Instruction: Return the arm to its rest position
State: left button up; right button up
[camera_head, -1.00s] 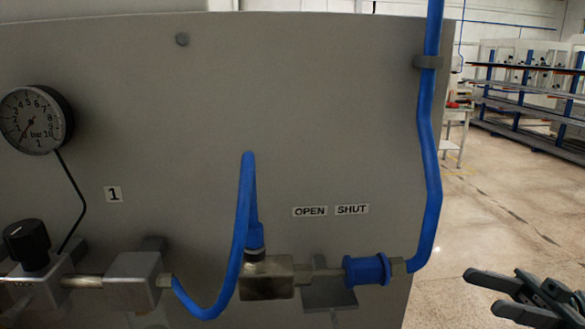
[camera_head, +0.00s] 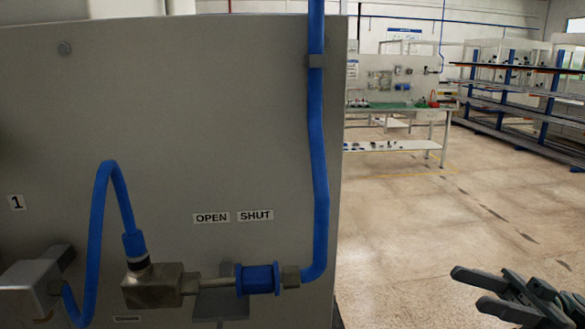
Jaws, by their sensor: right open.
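My right gripper (camera_head: 472,290) is at the lower right, with its two dark fingers apart and nothing between them. It is to the right of the grey panel (camera_head: 180,120), over the floor and apart from the panel. My left gripper is out of the picture. On the panel, a brass-coloured valve body (camera_head: 153,287) joins a blue collar (camera_head: 257,279) on a horizontal pipe. Labels OPEN (camera_head: 211,218) and SHUT (camera_head: 255,215) are above it.
A blue hose (camera_head: 318,150) runs down the panel's right edge, and another blue hose (camera_head: 99,220) loops at the left. A workbench (camera_head: 395,145) and shelving racks (camera_head: 520,95) stand far back. The floor (camera_head: 400,230) right of the panel is clear.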

jog(key=w+d+f+m+t+h, duration=0.2)
jog(key=w+f+m+t+h, duration=0.1)
jog(key=w+f+m+t, duration=0.4)
jog(key=w+d+f+m+t+h, duration=0.15)
jog(key=w+f+m+t, duration=0.3)
jog(key=f+t, duration=0.5)
notch_tip(320, 180, down, 26)
jog(key=m+t+h, duration=0.2)
jog(key=m+h, duration=0.4)
jog(key=h, duration=0.6)
jog(key=s+a+f+g+h, duration=0.1)
jog(key=s+a+f+g, duration=0.15)
jog(key=f, duration=0.55)
jog(key=s+a+f+g+h, duration=0.1)
jog(key=s+a+f+h, duration=0.2)
jog(key=f, duration=0.4)
jog(key=s+a+f+g, duration=0.2)
jog(key=s+f, duration=0.3)
jog(key=f, duration=0.3)
jog(key=s+a+f+n+g, duration=0.1)
jog(key=s+a+f+g, duration=0.1)
jog(key=s+a+f, duration=0.4)
jog(key=s+a+f+n+g, duration=0.1)
jog(key=s+a+f+g, duration=0.2)
jog(key=s+a+f, duration=0.3)
jog(key=s+f, duration=0.2)
jog(key=s, duration=0.3)
jog(key=shift+s+f+g, duration=0.15)
jog(key=shift+f+g, duration=0.15)
